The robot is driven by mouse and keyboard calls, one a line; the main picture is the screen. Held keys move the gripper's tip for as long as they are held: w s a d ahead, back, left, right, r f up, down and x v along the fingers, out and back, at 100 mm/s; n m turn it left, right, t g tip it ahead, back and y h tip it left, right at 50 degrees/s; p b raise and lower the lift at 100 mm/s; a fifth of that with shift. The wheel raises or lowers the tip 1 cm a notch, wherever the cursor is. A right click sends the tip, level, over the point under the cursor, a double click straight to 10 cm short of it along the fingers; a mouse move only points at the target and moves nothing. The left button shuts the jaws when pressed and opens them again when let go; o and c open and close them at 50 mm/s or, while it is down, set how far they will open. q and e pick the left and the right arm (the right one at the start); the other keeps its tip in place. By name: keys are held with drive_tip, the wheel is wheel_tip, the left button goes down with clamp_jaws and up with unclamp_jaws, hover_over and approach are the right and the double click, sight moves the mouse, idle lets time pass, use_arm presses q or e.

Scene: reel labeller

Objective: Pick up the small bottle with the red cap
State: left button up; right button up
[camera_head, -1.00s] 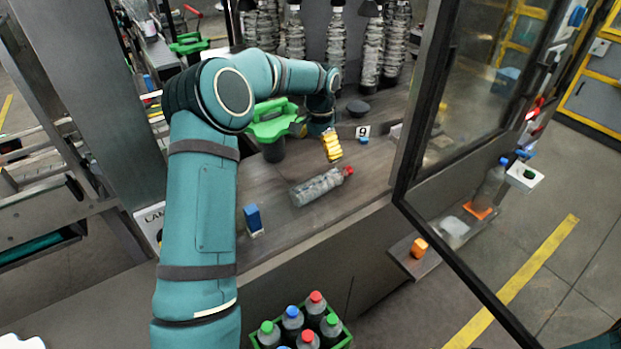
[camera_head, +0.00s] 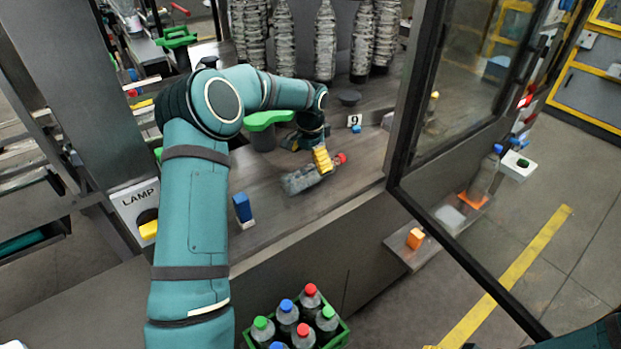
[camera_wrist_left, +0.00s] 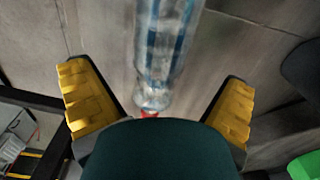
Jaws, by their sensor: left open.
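The small clear bottle (camera_head: 303,180) lies on its side on the grey-brown counter, with its red cap (camera_head: 340,158) pointing right and away. My left gripper (camera_head: 320,157), with yellow finger pads, is over the neck end and covers part of it. In the left wrist view the bottle (camera_wrist_left: 165,48) runs between the two widely spread fingers (camera_wrist_left: 160,100), with clear space on both sides. Its red cap (camera_wrist_left: 149,114) is mostly hidden by the gripper body. My right gripper is out of view.
A blue-and-white block (camera_head: 242,208) stands left of the bottle. A green-topped object (camera_head: 264,125) and a "9" tag (camera_head: 354,120) are behind. A framed glass door (camera_head: 400,180) stands at right. A green crate (camera_head: 342,333) of capped bottles is below the counter.

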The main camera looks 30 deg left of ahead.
sight(311, 166)
use_arm(q)
wheel_tip(311, 166, down, 5)
drive_tip(key=b, duration=0.2)
drive_tip(key=shift+r+b, duration=0.15)
drive_tip(key=shift+b, duration=0.15)
drive_tip(key=shift+r, duration=0.1)
drive_tip(key=shift+c, duration=0.6)
drive_tip(key=c, duration=1.3)
drive_tip(key=shift+o, duration=0.2)
drive_tip(key=shift+r, duration=0.2)
